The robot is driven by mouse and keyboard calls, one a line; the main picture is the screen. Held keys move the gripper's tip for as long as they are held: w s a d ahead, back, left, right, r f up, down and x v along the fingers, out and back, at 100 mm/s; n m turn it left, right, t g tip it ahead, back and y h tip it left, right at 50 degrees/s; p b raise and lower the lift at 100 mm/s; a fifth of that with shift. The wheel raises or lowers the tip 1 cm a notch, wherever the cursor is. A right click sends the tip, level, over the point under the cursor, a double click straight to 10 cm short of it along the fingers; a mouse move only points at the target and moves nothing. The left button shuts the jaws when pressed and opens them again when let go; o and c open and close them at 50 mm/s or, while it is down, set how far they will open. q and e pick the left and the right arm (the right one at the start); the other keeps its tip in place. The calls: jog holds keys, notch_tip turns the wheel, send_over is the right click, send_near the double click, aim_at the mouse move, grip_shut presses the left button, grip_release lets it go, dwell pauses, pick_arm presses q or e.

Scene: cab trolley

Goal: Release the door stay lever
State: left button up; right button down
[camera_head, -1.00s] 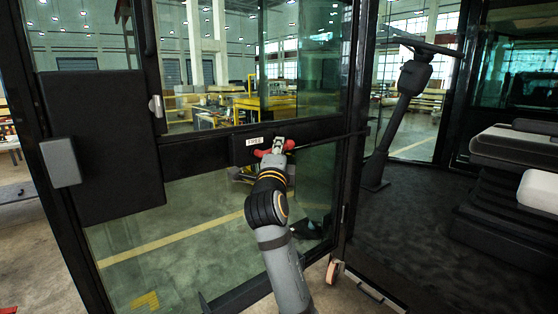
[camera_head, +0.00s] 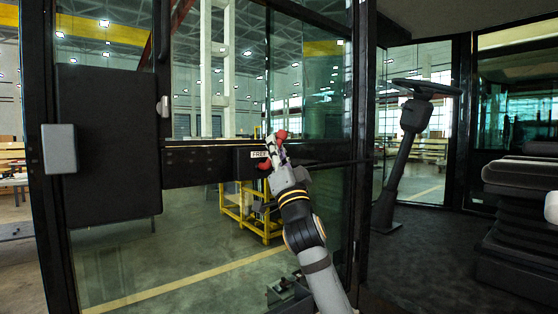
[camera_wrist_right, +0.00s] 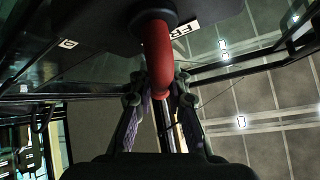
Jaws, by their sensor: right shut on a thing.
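The red door stay lever (camera_head: 281,134) is on the black stay housing on the glass door's crossbar, beside a white label reading FREE (camera_head: 260,154). Red shows at its upper end and again lower left by the housing. In the right wrist view the red lever (camera_wrist_right: 157,50) comes down from a dark round hub into my fingers. My right gripper (camera_head: 274,150) is shut on the lever, its fingers one on each side, and covers its middle in the head view. The gripper also shows in the right wrist view (camera_wrist_right: 160,88). My left gripper is not in view.
The black-framed glass door carries a large dark panel (camera_head: 108,146) and a silver latch piece (camera_head: 163,106). A thin rod (camera_head: 335,163) runs right from the housing. Inside the cab stand a steering column (camera_head: 405,150) and seat (camera_head: 520,215). A yellow trolley (camera_head: 248,212) stands behind the glass.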

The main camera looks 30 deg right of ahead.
jog(key=n+y, duration=0.2)
jog(key=n, duration=0.1)
jog(key=n+t+y+p, duration=0.1)
jog(key=y, duration=0.1)
jog(key=shift+a+r, duration=0.2)
jog(key=shift+a, duration=0.1)
jog(key=n+y+p, duration=0.1)
jog(key=n+y, duration=0.1)
jog(key=a+n+y+p, duration=0.1)
jog(key=n+y, duration=0.2)
jog(key=n+y+p, duration=0.1)
jog(key=n+y, duration=0.1)
jog(key=n, duration=0.1)
jog(key=shift+s+a+r+g+y+p, duration=0.1)
jog(key=shift+a+r+g+y+p, duration=0.1)
jog(key=shift+a+g+y+p, duration=0.1)
pick_arm(q)
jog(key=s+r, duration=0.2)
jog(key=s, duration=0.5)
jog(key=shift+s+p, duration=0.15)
jog(key=shift+p, duration=0.3)
pick_arm(e)
jog(key=shift+a+f+n+g+y, duration=0.15)
jog(key=shift+n+g+y, duration=0.15)
jog(key=shift+n+y, duration=0.75)
